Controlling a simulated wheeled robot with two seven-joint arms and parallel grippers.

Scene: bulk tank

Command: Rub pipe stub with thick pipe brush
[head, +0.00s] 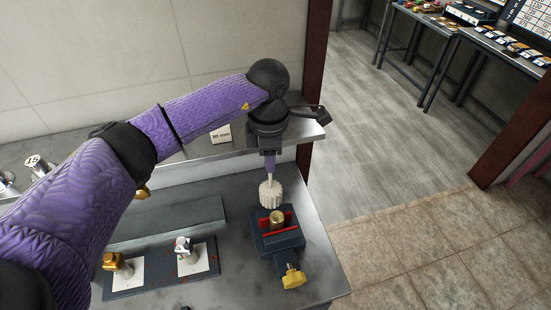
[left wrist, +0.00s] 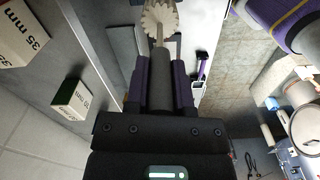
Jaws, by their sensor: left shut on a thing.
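My left gripper (head: 269,163) points down and is shut on the handle of the thick pipe brush (head: 270,194), whose pale, ribbed round head hangs below it. The brush head also shows at the top of the left wrist view (left wrist: 159,16), with its grey handle between the gripper's fingers (left wrist: 160,85). The brass-coloured pipe stub (head: 277,218) stands upright between the red jaws of a dark vise (head: 284,241). The brush head is just above and behind the stub in the head view; I cannot tell whether they touch. My right gripper is not in view.
A brass fitting (head: 117,263) and a chrome fitting (head: 185,248) stand on a dark board left of the vise. A yellow knob (head: 293,277) sticks out at the vise's front. A small labelled box (head: 221,134) sits on the back ledge. The bench's right edge is close.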

